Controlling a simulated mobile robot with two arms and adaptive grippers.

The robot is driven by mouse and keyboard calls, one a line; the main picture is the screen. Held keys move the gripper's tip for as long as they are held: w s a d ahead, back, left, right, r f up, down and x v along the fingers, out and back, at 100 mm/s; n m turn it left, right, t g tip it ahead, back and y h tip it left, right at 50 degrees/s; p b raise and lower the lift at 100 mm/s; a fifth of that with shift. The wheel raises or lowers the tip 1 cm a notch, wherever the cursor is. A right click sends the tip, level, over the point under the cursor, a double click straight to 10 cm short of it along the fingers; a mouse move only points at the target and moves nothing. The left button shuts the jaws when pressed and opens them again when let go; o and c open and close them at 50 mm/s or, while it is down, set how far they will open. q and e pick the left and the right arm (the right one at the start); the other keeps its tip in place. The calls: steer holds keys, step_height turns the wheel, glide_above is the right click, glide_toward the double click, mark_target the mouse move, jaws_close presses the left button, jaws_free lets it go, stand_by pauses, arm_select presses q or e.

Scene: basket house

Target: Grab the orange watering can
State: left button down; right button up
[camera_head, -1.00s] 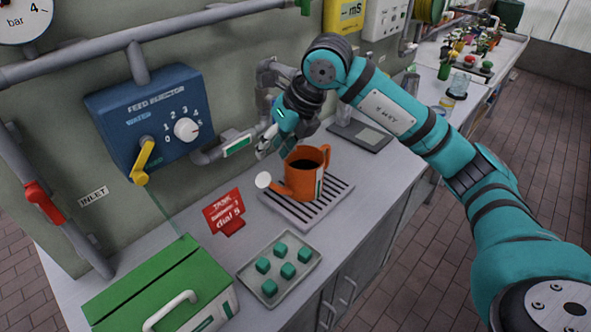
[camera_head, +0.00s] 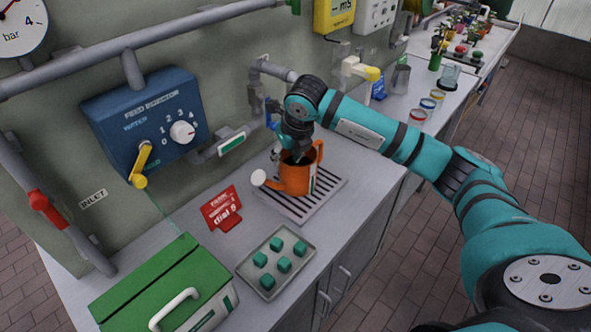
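The orange watering can (camera_head: 294,181) stands upright on a slatted drain tray (camera_head: 320,197) on the counter. Its spout with a pale round head points left, and its handle is on the right. My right gripper (camera_head: 289,155) reaches down from behind and above, with its fingers at the can's far rim and opening. The fingertips are small and partly hidden by the can, so I cannot tell whether they touch it or how far apart they are. My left gripper is not in view.
A red task card (camera_head: 222,209) stands left of the drain tray. A tray (camera_head: 262,288) of teal cubes and a green box (camera_head: 163,283) are in front. A wall pipe, blue dial box (camera_head: 148,120) and yellow-tipped tap (camera_head: 372,74) are behind. Jars stand at the right.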

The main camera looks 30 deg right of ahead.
mark_target(283, 164)
steer(key=p+x, duration=0.2)
steer(key=x, duration=0.2)
steer(key=shift+w+f, duration=0.1)
steer(key=shift+f, duration=0.15)
steer(key=shift+w+f, duration=0.1)
steer(key=shift+f, duration=0.15)
jaws_close()
steer(key=shift+r, duration=0.15)
